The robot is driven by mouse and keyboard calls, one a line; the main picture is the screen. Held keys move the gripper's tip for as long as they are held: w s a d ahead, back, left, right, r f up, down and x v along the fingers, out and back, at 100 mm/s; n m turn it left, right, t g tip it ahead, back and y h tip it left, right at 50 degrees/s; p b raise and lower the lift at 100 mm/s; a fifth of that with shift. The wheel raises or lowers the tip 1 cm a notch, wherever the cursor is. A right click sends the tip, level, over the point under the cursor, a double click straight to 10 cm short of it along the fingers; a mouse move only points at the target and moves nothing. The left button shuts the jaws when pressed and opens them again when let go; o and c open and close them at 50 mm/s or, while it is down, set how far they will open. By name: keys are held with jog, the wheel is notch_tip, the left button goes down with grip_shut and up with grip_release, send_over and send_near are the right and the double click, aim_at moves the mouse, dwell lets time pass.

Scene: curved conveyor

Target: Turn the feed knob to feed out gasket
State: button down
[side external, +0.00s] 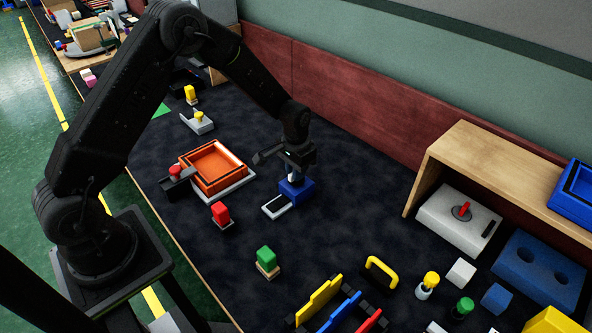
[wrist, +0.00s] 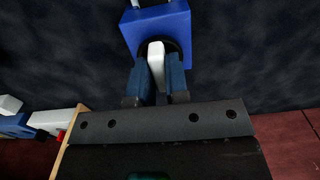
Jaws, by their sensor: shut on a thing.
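A blue box (side external: 299,191) stands on the dark table below my gripper (side external: 294,173). In the wrist view the box (wrist: 133,25) carries a white bar-shaped knob (wrist: 156,62) on a dark round base. My gripper (wrist: 157,70) is shut on this knob, with one finger on each side. The fingers hide parts of the knob's sides, and in the side view the knob cannot be made out clearly. A light grey tray with a dark inset (side external: 277,206) lies at the left front of the box. No gasket can be made out.
An orange tray (side external: 240,163) stands to the left, with a red block (side external: 220,211) in front of it. A green block (side external: 265,257) is nearer. A wooden shelf (side external: 470,145) stands at right over a white box with a red knob (side external: 445,211). A dark red wall runs behind.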

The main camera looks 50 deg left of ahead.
jog(key=c, duration=1.1)
grip_release()
jog(key=shift+r, duration=6.95)
jog(key=s+d+r+t, duration=0.3)
jog(key=s+r, duration=1)
jog(key=s+t, duration=0.1)
jog(key=s, duration=0.3)
jog(key=s+r, duration=0.1)
jog(key=s, duration=0.3)
jog(key=s+d+t, duration=0.1)
jog(key=s, duration=0.4)
jog(key=shift+s+r+t, duration=0.1)
jog(key=shift+r+t, duration=0.1)
jog(key=shift+t, duration=0.1)
